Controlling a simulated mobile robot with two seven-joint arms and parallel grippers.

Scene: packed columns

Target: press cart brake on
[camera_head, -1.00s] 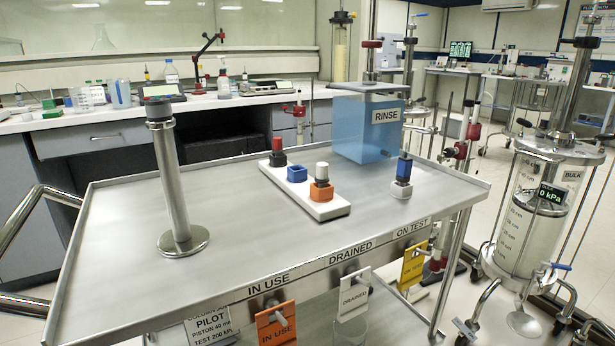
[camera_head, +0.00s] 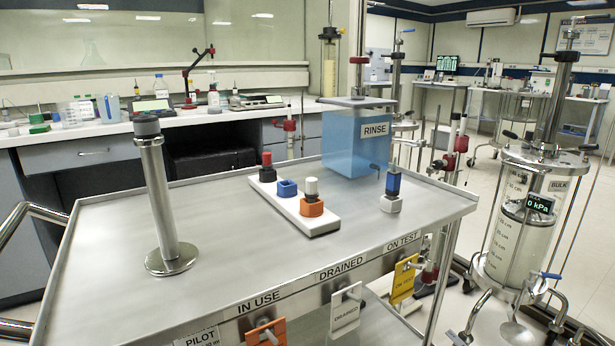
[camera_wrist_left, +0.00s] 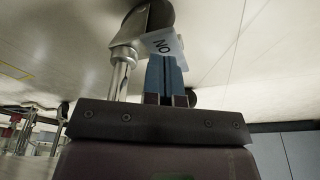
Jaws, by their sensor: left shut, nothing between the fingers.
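In the left wrist view, which looks upside down, a caster with a dark wheel (camera_wrist_left: 148,18) and a metal stem (camera_wrist_left: 122,75) is close by. A pale brake tab (camera_wrist_left: 161,42) marked ON, its letters inverted, sticks out beside the wheel. My left gripper (camera_wrist_left: 164,60) is shut and empty, its blue fingertips right at the tab. I cannot tell if they touch it. In the head view, the steel cart top (camera_head: 235,262) fills the foreground; its casters are hidden below. Neither gripper shows there, and my right gripper is in no view.
A BULK column (camera_head: 510,230) on casters stands right. A lab bench (camera_head: 110,128) runs behind.

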